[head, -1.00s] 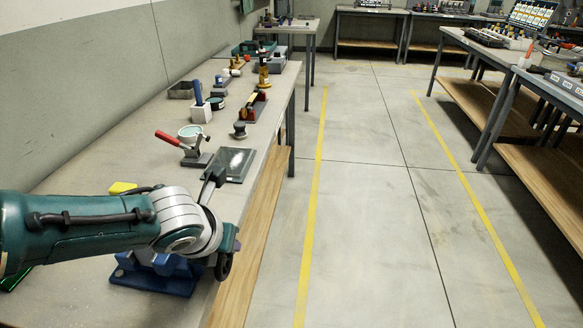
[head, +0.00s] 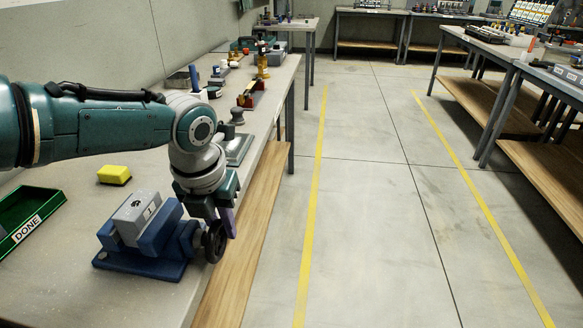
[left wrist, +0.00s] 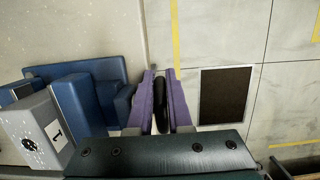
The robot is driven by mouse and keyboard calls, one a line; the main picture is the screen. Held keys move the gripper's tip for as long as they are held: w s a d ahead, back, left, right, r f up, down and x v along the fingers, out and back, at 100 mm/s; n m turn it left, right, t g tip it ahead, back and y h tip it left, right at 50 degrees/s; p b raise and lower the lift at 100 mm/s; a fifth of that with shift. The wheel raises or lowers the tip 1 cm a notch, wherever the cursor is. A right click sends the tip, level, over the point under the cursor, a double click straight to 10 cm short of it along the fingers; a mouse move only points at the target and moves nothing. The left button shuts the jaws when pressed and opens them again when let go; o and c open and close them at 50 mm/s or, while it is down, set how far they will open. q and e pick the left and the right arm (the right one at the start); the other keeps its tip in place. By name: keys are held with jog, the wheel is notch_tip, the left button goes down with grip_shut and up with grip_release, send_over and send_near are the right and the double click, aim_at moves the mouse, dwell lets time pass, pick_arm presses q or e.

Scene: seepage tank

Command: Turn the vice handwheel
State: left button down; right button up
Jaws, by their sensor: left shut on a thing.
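The blue vice (head: 125,262) sits near the bench's right edge in the head view, with a grey numbered block (head: 138,212) between its jaws. Its dark handwheel (head: 215,243) is on the right end, by the bench edge. My left gripper (head: 223,222) reaches down onto the wheel's upper part. In the left wrist view, the purple fingers of my left gripper (left wrist: 160,78) are on both sides of the handwheel (left wrist: 160,106), shut on its rim. The vice (left wrist: 78,73) and the block (left wrist: 30,128) are to the left there. My right gripper is in neither view.
A yellow block (head: 114,174) and a green tray marked DONE (head: 32,212) are on the bench left of the vice. A grey plate (head: 238,149) and several tools stand farther back, partly behind my arm. Open floor (head: 400,230) is to the right.

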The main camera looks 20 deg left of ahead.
aim_at(215, 222)
pick_arm(q)
jog(key=shift+f, duration=0.1)
jog(key=c, duration=1.1)
grip_release()
jog(key=shift+s+r+p, duration=0.1)
jog(key=shift+r+p, duration=0.3)
jog(key=shift+r, duration=0.1)
jog(key=r+p, duration=0.1)
jog(key=r, duration=0.1)
jog(key=s+r+p, duration=0.1)
jog(key=r, duration=0.2)
jog(key=r+p, duration=0.1)
jog(key=r, duration=0.1)
jog(key=shift+s+d+r+p, duration=0.2)
jog(key=shift+r+p, duration=0.15)
jog(key=shift+p, duration=0.05)
jog(key=shift+s+r, duration=0.15)
jog(key=shift+r, duration=0.4)
